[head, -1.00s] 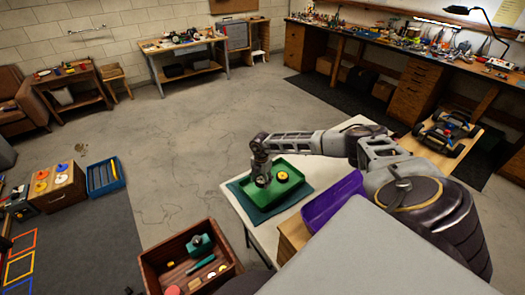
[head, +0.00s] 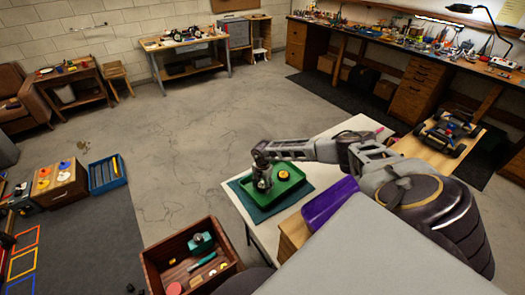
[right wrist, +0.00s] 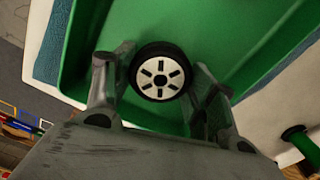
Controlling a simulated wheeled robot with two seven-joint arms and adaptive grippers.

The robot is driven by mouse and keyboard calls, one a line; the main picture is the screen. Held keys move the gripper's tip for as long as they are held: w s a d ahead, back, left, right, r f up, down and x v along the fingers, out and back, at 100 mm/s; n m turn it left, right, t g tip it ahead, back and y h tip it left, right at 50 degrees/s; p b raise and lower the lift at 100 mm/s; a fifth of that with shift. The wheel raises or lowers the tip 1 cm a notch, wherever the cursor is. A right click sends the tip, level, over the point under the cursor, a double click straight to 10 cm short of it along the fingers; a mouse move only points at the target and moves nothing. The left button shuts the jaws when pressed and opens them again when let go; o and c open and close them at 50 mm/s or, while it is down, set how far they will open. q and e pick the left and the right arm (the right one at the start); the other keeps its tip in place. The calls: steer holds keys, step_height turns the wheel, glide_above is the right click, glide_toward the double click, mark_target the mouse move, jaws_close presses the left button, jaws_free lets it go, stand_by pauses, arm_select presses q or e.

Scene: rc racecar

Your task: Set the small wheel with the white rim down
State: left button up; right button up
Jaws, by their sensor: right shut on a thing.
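The small wheel with the white rim (right wrist: 160,77) has a black tyre and shows its rim to the camera in the right wrist view. My right gripper (head: 263,184) is shut on it, with a finger on each side of the tyre. It is over the left part of the green tray (head: 288,193). The wheel is hidden behind the gripper in the head view. I cannot tell whether the wheel touches the tray floor. The tray also shows behind the wheel in the right wrist view (right wrist: 245,30). My left gripper is not in view.
A small black wheel with a yellow centre (head: 284,175) is in the tray, right of my gripper. The tray is on a dark green mat (head: 240,193) on a white table. A purple bin (head: 328,203) stands beside it. A wooden crate (head: 152,259) with parts is at lower left.

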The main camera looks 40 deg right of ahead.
mark_target(262, 185)
steer(key=shift+f, duration=0.6)
steer(key=shift+f, duration=0.15)
steer(key=o, duration=1)
steer(key=shift+r+b, duration=0.6)
steer(key=shift+r, duration=5.55)
steer(key=shift+a+f, duration=0.1)
steer(key=shift+a, duration=0.05)
